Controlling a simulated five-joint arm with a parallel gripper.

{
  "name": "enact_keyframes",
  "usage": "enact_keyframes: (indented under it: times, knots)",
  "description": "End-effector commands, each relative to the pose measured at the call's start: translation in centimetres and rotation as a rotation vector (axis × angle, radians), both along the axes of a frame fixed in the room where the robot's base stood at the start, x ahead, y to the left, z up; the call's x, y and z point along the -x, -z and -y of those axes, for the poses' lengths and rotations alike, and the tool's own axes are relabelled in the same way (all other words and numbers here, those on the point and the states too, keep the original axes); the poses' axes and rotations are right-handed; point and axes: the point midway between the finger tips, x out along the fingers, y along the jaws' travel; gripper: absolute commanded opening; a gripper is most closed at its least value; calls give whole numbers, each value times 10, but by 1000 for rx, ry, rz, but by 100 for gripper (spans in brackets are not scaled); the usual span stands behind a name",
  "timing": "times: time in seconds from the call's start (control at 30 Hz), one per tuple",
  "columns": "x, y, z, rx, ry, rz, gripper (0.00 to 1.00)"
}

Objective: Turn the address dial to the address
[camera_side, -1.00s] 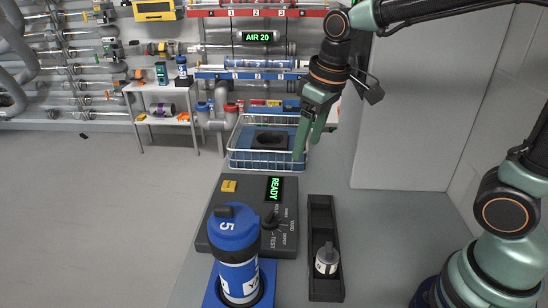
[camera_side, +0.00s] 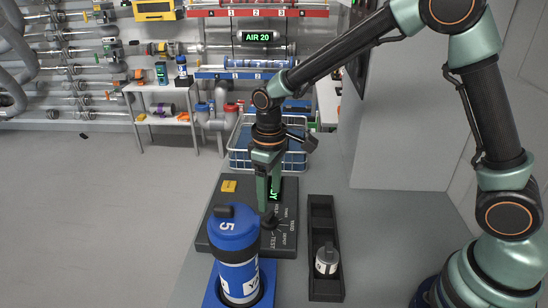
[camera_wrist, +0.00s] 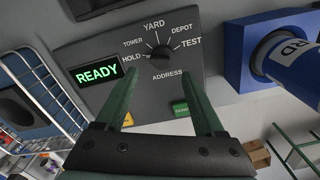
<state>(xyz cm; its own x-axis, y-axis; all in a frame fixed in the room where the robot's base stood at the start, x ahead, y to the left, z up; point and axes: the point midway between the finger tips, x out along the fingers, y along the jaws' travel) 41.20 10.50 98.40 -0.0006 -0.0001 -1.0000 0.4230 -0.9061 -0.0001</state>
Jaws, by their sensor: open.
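The address dial (camera_wrist: 160,51) is a dark round knob on a grey panel (camera_wrist: 82,46), ringed by HOLD, TOWER, YARD, DEPOT and TEST. I cannot tell surely which word its pointer faces. My gripper (camera_wrist: 162,78) is open and empty, its green fingers apart on either side below the dial in the wrist view. In the side view my gripper (camera_side: 267,205) hangs over the panel at the dial, which it mostly hides. A blue capsule (camera_side: 236,243) marked 5 stands in a blue holder; its partly visible label reads "YA" there and "RD" in the wrist view.
The green READY display (camera_wrist: 98,73) is left of the dial. A dark tray (camera_side: 322,220) with a small grey-and-white canister (camera_side: 327,259) lies right of the panel. A wire basket (camera_side: 238,146) stands behind.

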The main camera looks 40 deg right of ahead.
Motion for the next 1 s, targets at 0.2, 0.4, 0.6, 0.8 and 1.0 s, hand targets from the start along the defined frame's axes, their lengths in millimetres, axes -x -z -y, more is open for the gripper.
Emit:
enact_keyframes:
  times: [0.2, 0.4, 0.6, 0.8, 1.0]
  knots:
    - [1, 37, 0, 0, 1, -3, 71]
    - [1, 53, 0, 1, 1, -2, 71]
    - [0, 55, 0, 0, 1, 1, 71]
    - [0, 55, 0, 0, 1, 1, 44]
    - [0, 55, 0, 0, 1, 1, 0]
